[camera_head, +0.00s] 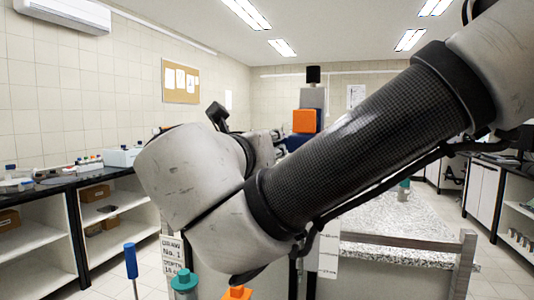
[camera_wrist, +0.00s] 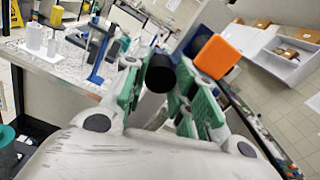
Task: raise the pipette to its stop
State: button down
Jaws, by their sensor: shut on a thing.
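In the wrist view a pale grey shaft with a round black end, which looks like the pipette (camera_wrist: 160,74), stands between the green-padded fingers of my gripper (camera_wrist: 162,88). The fingers are shut on it. An orange block (camera_wrist: 216,57) on a blue part is just beyond the right finger. In the head view the orange block (camera_head: 304,121) sits below a grey piece with a black top, above a dark blue part (camera_head: 298,142). My own arm hides most of the gripper and everything below there. The pipette's lower end and its stop cannot be made out.
A speckled worktop (camera_head: 400,222) with a raised edge rail (camera_head: 400,243) lies behind and right of my arm. A blue-handled tool (camera_head: 130,262) and a teal-capped item (camera_head: 184,281) stand low in front. Shelving lines the left wall.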

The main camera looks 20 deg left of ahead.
jog(key=shift+r, duration=0.35)
jog(key=c, duration=1.1)
grip_release()
jog(key=shift+c, duration=0.2)
jog(key=shift+f, duration=0.1)
jog(key=s, duration=1.2)
